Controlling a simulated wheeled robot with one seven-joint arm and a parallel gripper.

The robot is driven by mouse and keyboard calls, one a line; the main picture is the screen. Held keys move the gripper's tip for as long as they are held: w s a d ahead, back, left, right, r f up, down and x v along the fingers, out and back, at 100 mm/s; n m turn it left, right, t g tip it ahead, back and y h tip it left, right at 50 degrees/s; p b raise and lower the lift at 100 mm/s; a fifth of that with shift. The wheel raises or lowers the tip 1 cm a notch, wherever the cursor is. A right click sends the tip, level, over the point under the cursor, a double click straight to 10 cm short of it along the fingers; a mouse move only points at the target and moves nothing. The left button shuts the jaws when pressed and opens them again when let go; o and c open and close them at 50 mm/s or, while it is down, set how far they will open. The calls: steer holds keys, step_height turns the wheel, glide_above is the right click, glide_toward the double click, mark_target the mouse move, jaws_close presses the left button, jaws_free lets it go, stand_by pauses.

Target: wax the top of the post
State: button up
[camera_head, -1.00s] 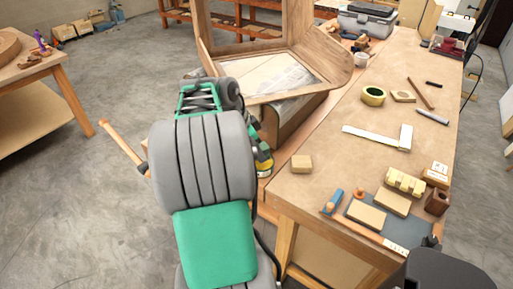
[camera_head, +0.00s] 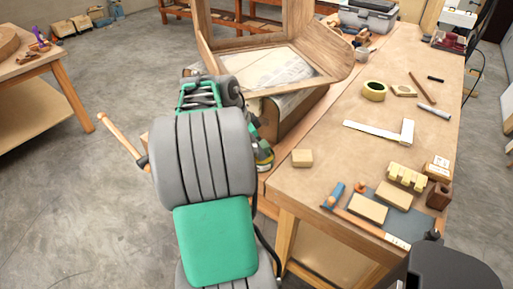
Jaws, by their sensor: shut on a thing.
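My grey and green arm (camera_head: 205,160) fills the lower middle of the head view. A bent wooden frame (camera_head: 325,62) stands on the bench beyond the arm. I cannot pick out the post for certain. No wax is clearly identifiable; a small pale jar (camera_head: 361,55) stands right of the frame.
The workbench (camera_head: 330,180) runs along the right. A grey toolbox (camera_head: 367,17) stands at the back. Clear floor (camera_head: 60,215) lies left.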

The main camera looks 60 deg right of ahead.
mark_target(262, 143)
steer(key=shift+f+b, duration=0.45)
steer(key=shift+f, duration=0.05)
stand_by(1.2)
steer(key=shift+r+p, duration=2.6)
steer(key=shift+r, duration=0.95)
